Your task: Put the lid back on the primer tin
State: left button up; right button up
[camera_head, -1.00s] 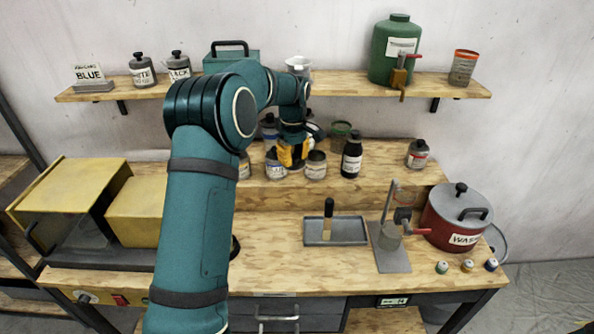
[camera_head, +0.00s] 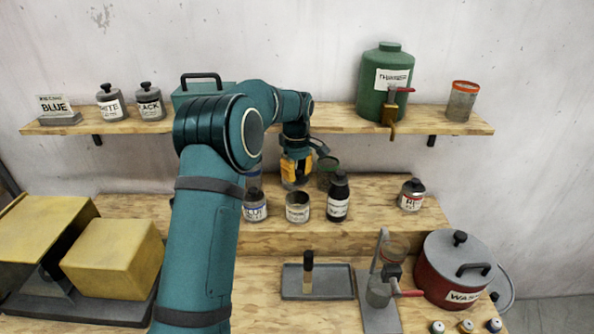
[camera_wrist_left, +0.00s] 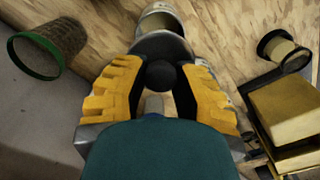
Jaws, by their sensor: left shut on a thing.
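The primer tin (camera_head: 297,208) stands upright on the raised wooden step, between the BLUE tin and a dark bottle. Its top looks open, and its label is too small to read surely. In the left wrist view the open mouth of a tin (camera_wrist_left: 160,22) shows at the top, just beyond the lid. My left gripper (camera_head: 296,170) is above and behind the tin in the head view. Its yellow fingers are shut on the dark knob of a round grey lid (camera_wrist_left: 163,44). The lid is apart from the tin in the head view. My right gripper is out of view.
The BLUE tin (camera_head: 254,206) and the dark bottle (camera_head: 339,198) stand close on either side. A green-rimmed container (camera_head: 327,168) is behind, also in the wrist view (camera_wrist_left: 50,48). The upper shelf (camera_head: 340,117) runs behind my wrist. The step is clear towards the red-labelled tin (camera_head: 411,195).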

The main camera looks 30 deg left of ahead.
aim_at(297, 180)
pick_arm(q)
jog(key=shift+s+f, duration=0.1)
jog(key=shift+f, duration=0.45)
notch_tip(297, 180, down, 3)
jog(key=shift+r+b, duration=0.15)
jog(key=shift+b, duration=0.85)
jog(key=shift+f+b, duration=0.4)
jog(key=shift+f, duration=0.6)
jog(key=shift+r+p, duration=0.1)
jog(key=shift+p, duration=0.25)
jog(key=shift+f, duration=0.2)
dwell(0.5)
jog(key=o, duration=1.5)
